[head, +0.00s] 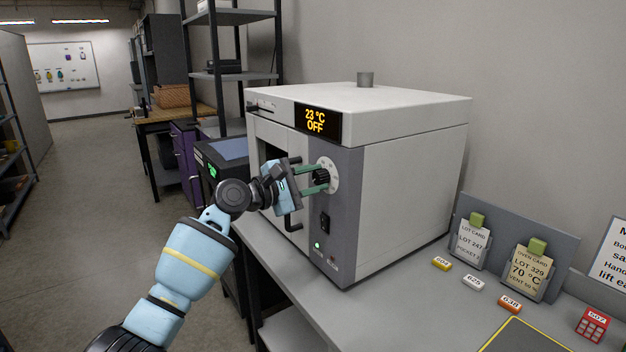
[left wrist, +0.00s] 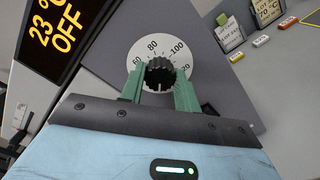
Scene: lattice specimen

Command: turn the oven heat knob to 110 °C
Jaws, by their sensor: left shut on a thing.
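The black, ridged heat knob (head: 321,178) sits on a white dial (head: 332,168) on the oven's grey front panel. My left gripper (head: 311,180) has its green fingers on either side of the knob and is shut on it. In the left wrist view the knob (left wrist: 160,70) is between the two fingers, and the dial (left wrist: 151,43) shows 60, 80, 100 and a partly hidden 120. I cannot tell which mark the knob points to. The oven display (head: 316,120) reads 23 °C OFF. My right gripper is not in view.
The white oven (head: 405,185) stands on a grey bench (head: 385,310). A black switch (head: 325,222) and a green light are below the knob. A stand (head: 555,262) with lot cards and several small tags are at the right.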

